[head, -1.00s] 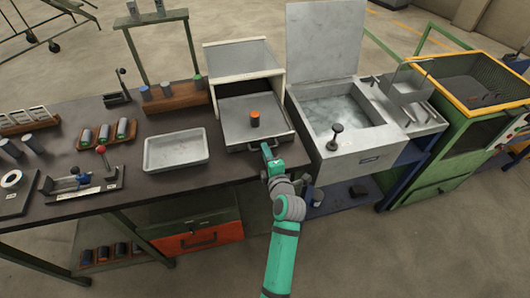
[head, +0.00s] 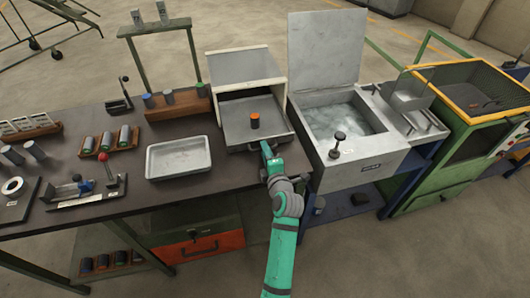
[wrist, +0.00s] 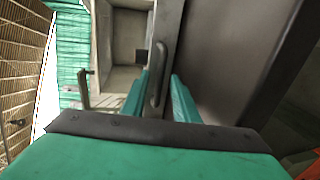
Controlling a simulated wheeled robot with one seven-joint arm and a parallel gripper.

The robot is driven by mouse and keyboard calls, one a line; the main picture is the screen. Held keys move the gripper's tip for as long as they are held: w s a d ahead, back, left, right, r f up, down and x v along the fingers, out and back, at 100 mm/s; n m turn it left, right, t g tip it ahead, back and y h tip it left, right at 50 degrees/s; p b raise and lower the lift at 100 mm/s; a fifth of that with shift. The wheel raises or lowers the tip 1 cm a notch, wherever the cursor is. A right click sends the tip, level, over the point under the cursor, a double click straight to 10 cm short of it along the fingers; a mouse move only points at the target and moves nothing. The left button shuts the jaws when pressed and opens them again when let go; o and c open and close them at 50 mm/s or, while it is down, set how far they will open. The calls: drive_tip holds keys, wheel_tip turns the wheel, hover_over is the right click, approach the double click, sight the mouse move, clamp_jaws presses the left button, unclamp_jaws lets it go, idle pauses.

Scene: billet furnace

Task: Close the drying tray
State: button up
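The drying tray (head: 240,128) is a grey drawer, partly pulled out of a pale box-shaped cabinet (head: 237,66). A dark cylinder with an orange top (head: 254,121) stands upright on it. My gripper (head: 267,150) is at the tray's front, near its right end. In the wrist view the dark upright bar of the tray's handle (wrist: 157,75) lies between the two teal fingers of my gripper (wrist: 160,92). The fingers stand apart, with a visible gap on the right side of the bar. The left finger is close to the bar; contact is unclear.
A grey quench tank (head: 350,150) with a raised lid stands right of the cabinet. A shallow white tray (head: 178,157) lies on the dark bench (head: 150,190) to the left. An orange drawer (head: 200,248) is below. A green furnace (head: 455,150) stands far right.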

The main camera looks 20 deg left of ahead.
drive_tip(key=v, duration=1.1)
drive_tip(key=shift+w, duration=0.1)
